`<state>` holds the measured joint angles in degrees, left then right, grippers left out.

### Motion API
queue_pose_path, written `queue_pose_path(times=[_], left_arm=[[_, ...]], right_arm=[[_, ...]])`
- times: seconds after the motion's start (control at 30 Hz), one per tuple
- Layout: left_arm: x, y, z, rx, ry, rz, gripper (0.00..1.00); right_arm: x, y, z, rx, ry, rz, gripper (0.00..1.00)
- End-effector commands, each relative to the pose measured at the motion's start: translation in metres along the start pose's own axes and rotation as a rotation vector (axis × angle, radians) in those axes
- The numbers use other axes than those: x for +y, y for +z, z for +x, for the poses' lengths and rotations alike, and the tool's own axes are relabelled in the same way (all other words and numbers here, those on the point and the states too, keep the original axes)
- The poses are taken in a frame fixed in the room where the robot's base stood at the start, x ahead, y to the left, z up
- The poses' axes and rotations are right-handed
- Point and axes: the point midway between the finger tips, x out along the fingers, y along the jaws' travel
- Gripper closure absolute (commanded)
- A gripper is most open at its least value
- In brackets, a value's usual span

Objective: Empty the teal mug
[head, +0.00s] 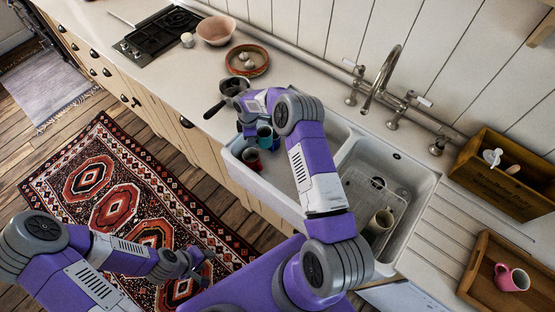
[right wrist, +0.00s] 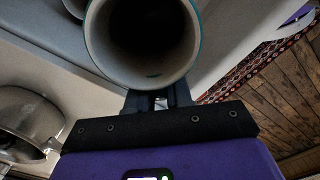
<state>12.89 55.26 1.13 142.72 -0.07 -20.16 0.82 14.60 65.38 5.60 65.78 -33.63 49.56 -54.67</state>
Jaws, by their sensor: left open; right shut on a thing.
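The teal mug (head: 264,133) is held at the left end of the double sink, above the left basin (head: 290,172). My right gripper (right wrist: 157,100) is shut on it. In the right wrist view the mug (right wrist: 140,78) turns its round mouth to the camera; its inside is dark and I see no contents. I cannot tell how far it is tilted. In the head view my right arm partly hides the mug and basin. My left gripper (head: 196,270) is open and empty, low over the patterned rug.
A red mug (head: 252,160) is at the basin's front-left edge, close to the teal mug. A saucepan (head: 232,88) stands on the counter beyond. A pink mug (head: 512,279) is on a tray.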

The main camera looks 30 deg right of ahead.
Motion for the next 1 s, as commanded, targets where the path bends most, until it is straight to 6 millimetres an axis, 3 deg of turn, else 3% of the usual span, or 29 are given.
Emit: queue_pose_path(times=[0.27, 0.8, 1.0], left_arm=[[-0.006, -0.001, 0.016, 0.000, 0.000, 0.000, 0.58], [-0.030, -0.004, 0.081, 0.000, 0.000, 0.000, 0.58], [-0.035, -0.004, 0.093, 0.000, 0.000, 0.000, 0.58]], right_arm=[[0.000, 0.000, 0.017, 0.000, 0.001, 0.000, 1.00], [0.000, -0.001, 0.086, 0.000, 0.001, 0.000, 1.00], [0.000, -0.001, 0.098, 0.000, 0.001, 0.000, 1.00]])
